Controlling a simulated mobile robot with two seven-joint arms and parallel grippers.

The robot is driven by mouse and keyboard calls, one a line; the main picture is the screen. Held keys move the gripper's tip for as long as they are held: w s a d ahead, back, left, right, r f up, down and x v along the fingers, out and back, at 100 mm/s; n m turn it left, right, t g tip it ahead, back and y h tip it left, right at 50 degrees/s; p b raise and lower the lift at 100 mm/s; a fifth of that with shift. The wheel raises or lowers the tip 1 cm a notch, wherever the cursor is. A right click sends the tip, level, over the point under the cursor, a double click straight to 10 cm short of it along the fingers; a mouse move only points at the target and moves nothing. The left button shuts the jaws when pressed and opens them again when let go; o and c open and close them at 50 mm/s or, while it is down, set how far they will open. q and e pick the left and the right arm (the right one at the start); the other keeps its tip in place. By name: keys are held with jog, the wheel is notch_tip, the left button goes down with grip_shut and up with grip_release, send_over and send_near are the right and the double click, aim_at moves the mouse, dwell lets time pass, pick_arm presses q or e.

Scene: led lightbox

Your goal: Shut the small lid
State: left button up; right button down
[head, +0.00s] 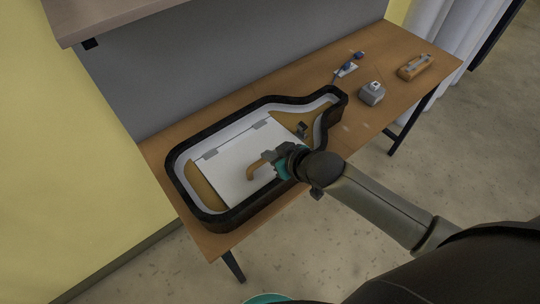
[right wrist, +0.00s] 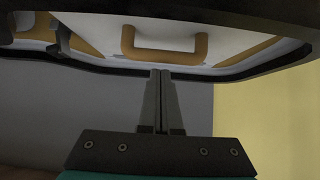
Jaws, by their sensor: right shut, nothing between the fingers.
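The small lid (head: 235,165) is a white panel inside a black-rimmed, bottle-shaped box (head: 180,188). Two grey hinges show along its far edge, and an orange-brown handle (head: 256,169) stands near its near edge. It looks roughly level; I cannot tell if it is fully seated. My right gripper (head: 277,157) is over the near side of the box, close beside the handle. In the right wrist view the shut, empty fingers (right wrist: 160,73) point at the handle (right wrist: 165,48) but sit apart from it. My left gripper is not in view.
The box rests on a wooden table (head: 300,95). A small blue and white item (head: 347,66), a grey block (head: 372,93) and an orange-brown item (head: 414,66) lie at the right. A shelf (head: 110,15) overhangs the upper left. A small dark latch-like part (head: 302,130) sits in the box.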

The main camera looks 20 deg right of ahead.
jog(key=shift+f, duration=0.15)
jog(key=shift+s+d+f+p, duration=0.1)
jog(key=shift+s+f+p, duration=0.2)
jog(key=shift+f+p, duration=0.25)
jog(key=shift+s+d+f, duration=0.1)
jog(key=shift+s+f, duration=0.1)
jog(key=shift+f, duration=0.55)
jog(key=shift+r+p, duration=0.45)
jog(key=shift+p, duration=0.1)
jog(key=r+p, duration=0.3)
jog(key=shift+s+d+r+p, duration=0.1)
jog(key=shift+s+r+p, duration=0.05)
jog(key=shift+s+p, duration=0.15)
jog(key=s+f+p+v, duration=0.1)
jog(key=v, duration=0.9)
jog(key=shift+w+d+f, duration=0.1)
jog(key=shift+d+f, duration=0.05)
jog(key=shift+f, duration=0.05)
